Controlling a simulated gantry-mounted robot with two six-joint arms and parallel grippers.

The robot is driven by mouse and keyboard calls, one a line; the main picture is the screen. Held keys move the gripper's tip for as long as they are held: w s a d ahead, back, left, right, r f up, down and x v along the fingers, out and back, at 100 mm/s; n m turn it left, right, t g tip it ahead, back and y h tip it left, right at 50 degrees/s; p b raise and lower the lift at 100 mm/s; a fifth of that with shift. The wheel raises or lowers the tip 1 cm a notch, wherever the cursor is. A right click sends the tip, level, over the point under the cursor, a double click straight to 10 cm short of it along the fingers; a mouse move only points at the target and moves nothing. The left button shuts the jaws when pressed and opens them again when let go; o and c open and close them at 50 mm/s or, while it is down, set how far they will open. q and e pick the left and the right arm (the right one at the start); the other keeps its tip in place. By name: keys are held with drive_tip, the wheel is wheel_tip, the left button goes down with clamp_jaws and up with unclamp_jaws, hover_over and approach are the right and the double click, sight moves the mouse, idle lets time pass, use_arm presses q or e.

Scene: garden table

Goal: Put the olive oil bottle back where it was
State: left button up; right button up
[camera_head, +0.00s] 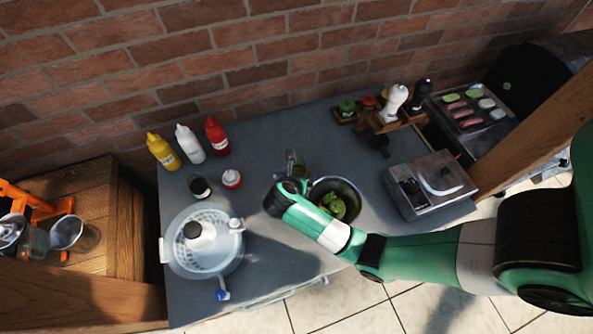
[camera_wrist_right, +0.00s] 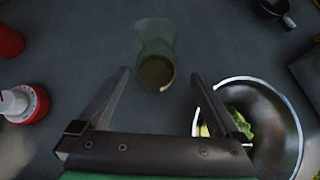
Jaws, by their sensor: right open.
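The olive oil bottle (camera_head: 293,160) looks like a small greenish, see-through bottle on the grey table, left of the metal bowl. It also shows in the right wrist view (camera_wrist_right: 156,62), just beyond and between the fingertips. My right gripper (camera_head: 294,180) is at the bottle, and its arm reaches in from the right. In the wrist view its two fingers (camera_wrist_right: 160,78) are spread apart, with no contact on the bottle to be seen. My left gripper is not in view.
The metal bowl (camera_head: 350,190) with green leaves is close by the right gripper. Yellow, white and red squeeze bottles (camera_head: 190,143) stand at the back left. A white colander (camera_head: 175,245) is front left. A kitchen scale (camera_head: 425,185) is at right; a wooden rack (camera_head: 378,120) is behind.

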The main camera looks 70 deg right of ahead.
sight(299, 168)
drive_tip(key=x, duration=0.2)
drive_tip(key=shift+d+f, duration=0.25)
drive_tip(key=x, duration=0.1)
drive_tip(key=b+x, duration=0.1)
drive_tip(key=x, duration=0.1)
drive_tip(key=b+x, duration=0.1)
drive_tip(key=shift+w+f, duration=0.1)
drive_tip(key=shift+w, duration=0.15)
drive_tip(key=shift+d+f, duration=0.25)
drive_tip(key=shift+d, duration=0.15)
drive_tip(key=shift+c, duration=0.3)
clamp_jaws()
drive_tip(key=shift+r, duration=0.2)
